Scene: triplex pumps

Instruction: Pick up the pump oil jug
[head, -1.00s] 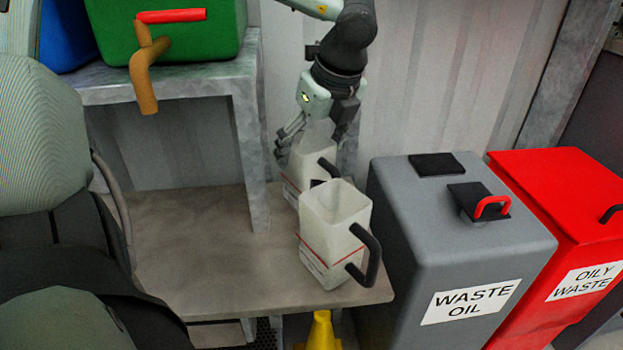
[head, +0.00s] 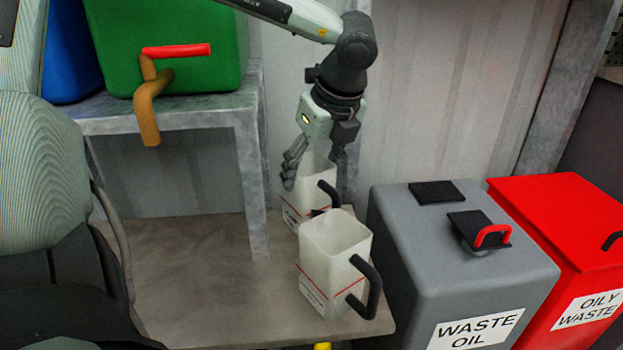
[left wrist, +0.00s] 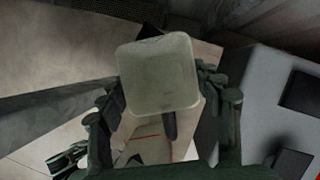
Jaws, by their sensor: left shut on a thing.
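Two white, open-topped jugs with black handles and red-lined labels stand on the low bench; the label text is too small to read, so I cannot tell which is the pump oil jug. My left gripper (head: 315,168) points down and is shut on the rear jug (head: 309,200), its fingers on either side of the upper part. In the left wrist view, that jug's square top (left wrist: 160,72) lies between the fingers. The front jug (head: 330,268) stands close in front, partly hiding the rear jug's lower side. My right gripper is not in view.
The bench (head: 200,275) is clear to the left of the jugs. A metal shelf (head: 248,160) with a green container (head: 190,70) and its tap stands behind left. A grey waste oil bin (head: 450,265) and red oily waste bin (head: 560,220) stand right.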

